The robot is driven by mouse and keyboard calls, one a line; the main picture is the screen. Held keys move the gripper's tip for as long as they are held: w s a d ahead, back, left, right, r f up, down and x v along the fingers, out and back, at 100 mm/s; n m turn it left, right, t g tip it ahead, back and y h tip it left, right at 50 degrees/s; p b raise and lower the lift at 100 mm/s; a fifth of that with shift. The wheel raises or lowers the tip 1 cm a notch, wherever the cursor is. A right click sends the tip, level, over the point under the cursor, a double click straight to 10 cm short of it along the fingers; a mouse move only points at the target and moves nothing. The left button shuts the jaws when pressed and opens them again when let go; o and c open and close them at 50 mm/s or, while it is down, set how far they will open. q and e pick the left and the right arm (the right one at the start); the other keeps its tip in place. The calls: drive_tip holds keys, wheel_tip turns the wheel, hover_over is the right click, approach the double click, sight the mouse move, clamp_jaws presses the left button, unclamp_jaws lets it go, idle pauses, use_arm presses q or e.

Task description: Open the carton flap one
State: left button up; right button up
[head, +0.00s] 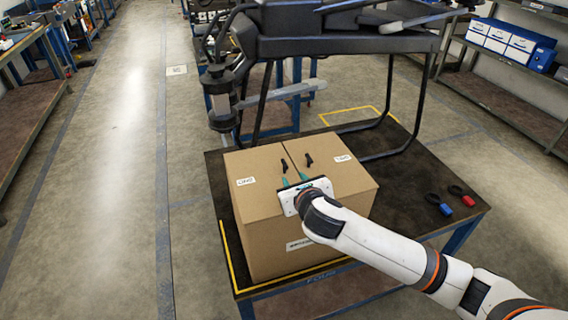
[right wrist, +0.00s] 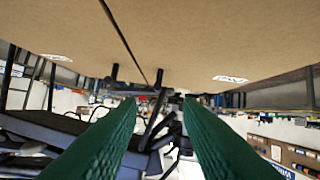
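The closed brown carton (head: 277,242) stands on the dark table, its two top flaps meeting at a central seam. Flap one (head: 248,197) is the left half, with a white label and a small black upright handle (head: 284,166). Flap two (head: 335,170) is the right half, with its own label and black handle (head: 309,160). My right gripper (head: 294,178) is low over the carton top, in front of the handles, its green fingers apart and empty. In the right wrist view the inverted carton top (right wrist: 205,35) and flap one's handle (right wrist: 157,79) show beyond the fingers (right wrist: 162,105). My left gripper is out of view.
A large black drone frame (head: 345,38) stands on legs behind the carton. Blue and red clip-like items (head: 454,202) lie at the table's right. Shelves with blue-and-white boxes (head: 510,42) are at back right. The floor at left is clear.

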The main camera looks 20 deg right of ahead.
sight(286, 165)
drive_tip(key=shift+w+d+r+n, duration=0.1)
drive_tip(key=shift+w+n, duration=0.2)
drive_tip(key=shift+w, duration=0.35)
drive_tip(key=x, duration=1.1)
drive_tip(key=shift+w+p, duration=0.1)
drive_tip(key=shift+p, duration=0.25)
drive_tip(key=shift+c, duration=0.2)
clamp_jaws()
